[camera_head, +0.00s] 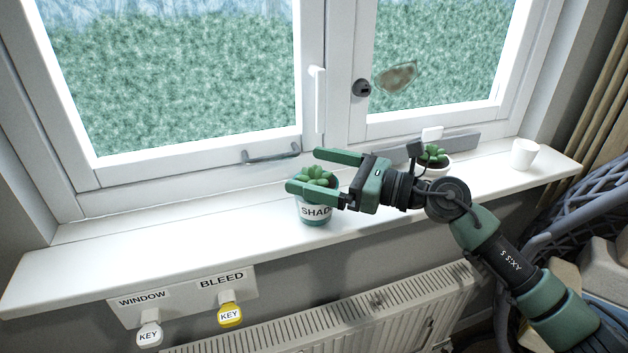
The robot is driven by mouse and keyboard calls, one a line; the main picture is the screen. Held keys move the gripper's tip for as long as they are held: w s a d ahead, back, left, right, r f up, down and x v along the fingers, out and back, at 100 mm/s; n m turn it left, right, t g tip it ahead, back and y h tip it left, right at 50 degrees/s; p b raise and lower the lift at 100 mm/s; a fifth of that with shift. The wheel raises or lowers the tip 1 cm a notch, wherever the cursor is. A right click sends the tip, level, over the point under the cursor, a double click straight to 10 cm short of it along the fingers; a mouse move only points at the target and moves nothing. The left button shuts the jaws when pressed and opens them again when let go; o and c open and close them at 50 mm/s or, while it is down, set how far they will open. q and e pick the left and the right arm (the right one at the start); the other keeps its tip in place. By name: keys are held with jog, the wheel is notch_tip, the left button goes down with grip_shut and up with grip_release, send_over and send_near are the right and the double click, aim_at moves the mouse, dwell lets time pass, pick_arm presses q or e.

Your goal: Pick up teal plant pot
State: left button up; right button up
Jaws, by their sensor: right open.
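The teal plant pot (314,219) stands upright on the white windowsill. It has a white label reading "SHAD", cut off at the right, and a green succulent grows in it. My right gripper (302,170) reaches in from the right with its jaws open. One green finger passes in front of the plant, just above the pot's rim; the other is farther back, toward the window. I cannot tell whether the fingers touch the leaves. The jaws hold nothing. My left gripper is not in view.
A second succulent in a white pot (437,169) stands behind my right arm, partly hidden. A white cup (524,154) is at the sill's right end. The windowsill (150,248) is clear on the left. Below are a radiator (330,325) and hanging WINDOW (149,334) and BLEED (230,315) keys.

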aim_at(300, 164)
jog(key=shift+p+x, duration=0.45)
jog(key=shift+x, duration=1.1)
jog(key=shift+s+r, duration=0.1)
jog(key=c, duration=1.8)
jog(key=shift+r, duration=0.1)
jog(key=shift+c, duration=0.4)
